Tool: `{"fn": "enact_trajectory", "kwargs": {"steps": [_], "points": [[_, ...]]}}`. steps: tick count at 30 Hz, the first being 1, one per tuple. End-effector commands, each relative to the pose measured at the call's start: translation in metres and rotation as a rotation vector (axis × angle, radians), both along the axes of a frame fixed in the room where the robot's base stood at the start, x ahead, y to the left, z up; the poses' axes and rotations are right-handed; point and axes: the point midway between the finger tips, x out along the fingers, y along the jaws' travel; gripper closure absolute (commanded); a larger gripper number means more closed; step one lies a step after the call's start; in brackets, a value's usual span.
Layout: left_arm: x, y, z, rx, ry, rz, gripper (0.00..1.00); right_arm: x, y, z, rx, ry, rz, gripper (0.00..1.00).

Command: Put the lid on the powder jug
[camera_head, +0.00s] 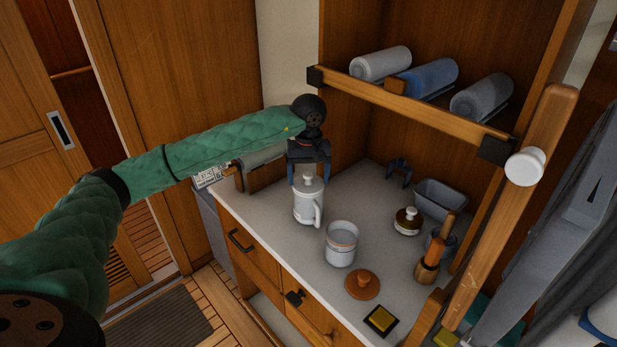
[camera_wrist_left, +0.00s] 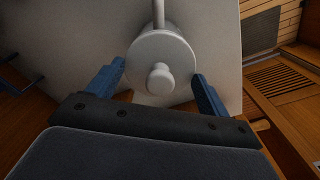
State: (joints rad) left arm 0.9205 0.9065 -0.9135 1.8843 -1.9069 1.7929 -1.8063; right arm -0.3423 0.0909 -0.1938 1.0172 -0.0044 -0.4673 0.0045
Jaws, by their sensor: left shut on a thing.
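The white powder jug (camera_head: 306,211), with a handle on its right side, stands upright on the counter. Its white round lid (camera_head: 308,184) with a knob is at the jug's mouth and looks level; I cannot tell if it is fully seated. My left gripper (camera_head: 309,178) points down from above, its blue fingers on either side of the lid, shut on it. In the left wrist view the lid (camera_wrist_left: 160,52) and its knob lie between the fingertips of the left gripper (camera_wrist_left: 159,71), and the jug handle (camera_wrist_left: 158,14) sticks out beyond. My right gripper is not in view.
An open white canister (camera_head: 341,246) stands close to the jug's right. Beyond are a terracotta lid (camera_head: 362,285), a white-and-brown lidded pot (camera_head: 407,222), a brush (camera_head: 428,262) and a grey bin (camera_head: 440,196). A wooden rail (camera_head: 415,109) with rolled towels hangs behind.

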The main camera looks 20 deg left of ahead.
Motion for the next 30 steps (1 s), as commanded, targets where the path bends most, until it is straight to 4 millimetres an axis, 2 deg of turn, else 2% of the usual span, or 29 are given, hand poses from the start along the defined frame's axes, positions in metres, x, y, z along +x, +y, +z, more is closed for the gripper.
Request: {"fn": "enact_trajectory", "kwargs": {"steps": [8,9,12,23,30], "points": [[-0.0002,-0.0001,-0.0001,0.000,0.000,0.000,0.42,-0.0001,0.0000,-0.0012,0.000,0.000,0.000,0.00],[-0.0002,-0.0001,-0.0002,0.000,0.000,0.000,0.15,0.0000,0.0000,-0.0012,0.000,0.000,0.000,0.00],[-0.0002,-0.0001,-0.0003,0.000,0.000,0.000,0.00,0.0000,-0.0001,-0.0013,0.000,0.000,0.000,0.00],[-0.0001,-0.0002,-0.0001,0.000,0.000,0.000,0.00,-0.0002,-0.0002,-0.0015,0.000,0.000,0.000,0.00],[-0.0001,-0.0001,0.0077,0.000,0.000,0.000,0.00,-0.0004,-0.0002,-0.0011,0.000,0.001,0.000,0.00]]}}
